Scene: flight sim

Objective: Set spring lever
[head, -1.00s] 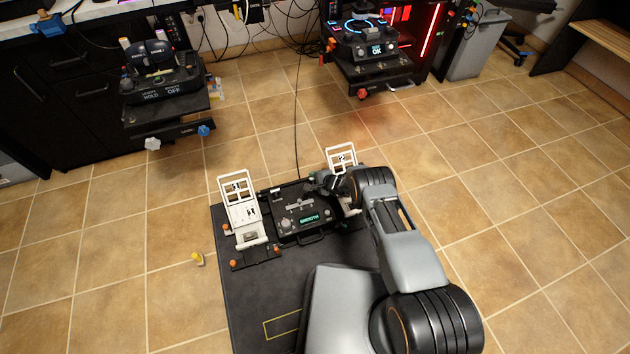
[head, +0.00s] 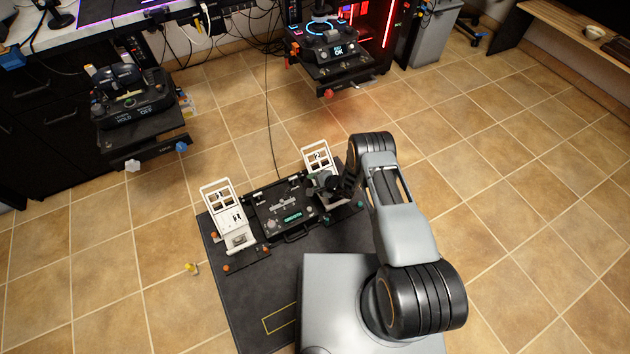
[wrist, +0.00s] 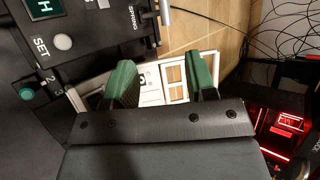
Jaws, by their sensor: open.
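The dark control panel (head: 283,207) lies on the floor mat, with a lit green display (head: 293,218). In the wrist view its edge carries the word SPRING (wrist: 133,16) beside a short silver lever (wrist: 165,12). A round SET button (wrist: 63,41) is at the left. My gripper (head: 326,186) is at the panel's right side, by the right white pedal (head: 317,155). In the wrist view my gripper (wrist: 161,79) is open, its green fingers apart with nothing held. The white pedal frame (wrist: 150,80) shows behind and between the fingers, below the silver lever.
A left white pedal (head: 222,202) stands on the dark mat (head: 240,307). Desk consoles stand at the upper left (head: 135,105) and top centre (head: 330,50). A cable (head: 270,125) runs across the floor. Floor to the right is open.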

